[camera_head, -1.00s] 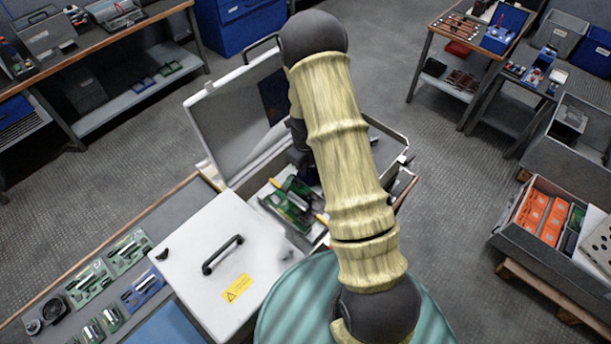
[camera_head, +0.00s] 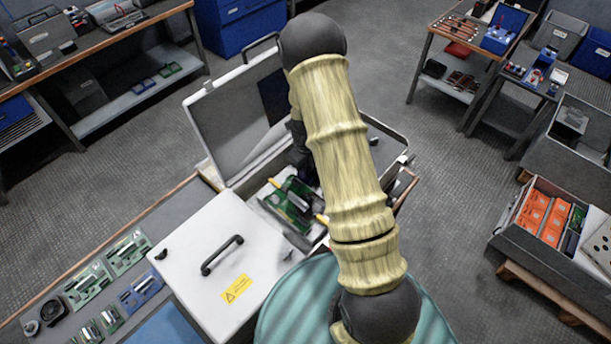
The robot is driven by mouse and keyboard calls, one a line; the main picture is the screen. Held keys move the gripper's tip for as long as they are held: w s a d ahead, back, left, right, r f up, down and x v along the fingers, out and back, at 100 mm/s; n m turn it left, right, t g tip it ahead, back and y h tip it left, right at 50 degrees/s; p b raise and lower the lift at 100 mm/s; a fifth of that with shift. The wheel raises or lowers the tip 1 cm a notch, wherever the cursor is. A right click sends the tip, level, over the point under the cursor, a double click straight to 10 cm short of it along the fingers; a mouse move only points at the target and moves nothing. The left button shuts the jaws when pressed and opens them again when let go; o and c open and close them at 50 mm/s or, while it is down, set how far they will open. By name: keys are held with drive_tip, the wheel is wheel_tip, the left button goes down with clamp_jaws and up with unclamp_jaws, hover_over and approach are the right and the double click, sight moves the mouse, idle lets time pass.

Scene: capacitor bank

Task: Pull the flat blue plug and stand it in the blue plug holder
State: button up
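I cannot pick out the flat blue plug; my arm covers much of the open grey case (camera_head: 233,122), and the plug may be hidden. Green boards with silver parts (camera_head: 292,203) show inside the case, left of my arm, with yellow bits beside them. A dark part of my wrist shows at the left edge of my arm, over the case. My gripper's fingers are hidden, so I cannot see whether they hold anything. A blue box (camera_head: 500,32) stands on the far right table; I cannot tell if it is the plug holder.
A white cabinet with a black handle (camera_head: 222,255) and yellow label stands in front of the case. Green boards and a blue board (camera_head: 142,290) lie on the left bench. A crate with orange parts (camera_head: 540,215) is at right. Grey floor between is clear.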

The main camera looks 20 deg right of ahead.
drive_tip(key=shift+o, duration=1.3)
drive_tip(key=shift+s+a+f, duration=0.15)
drive_tip(key=shift+r, duration=0.55)
wheel_tip(320, 180, up, 17)
drive_tip(key=b, duration=0.4)
drive_tip(key=shift+f, duration=0.2)
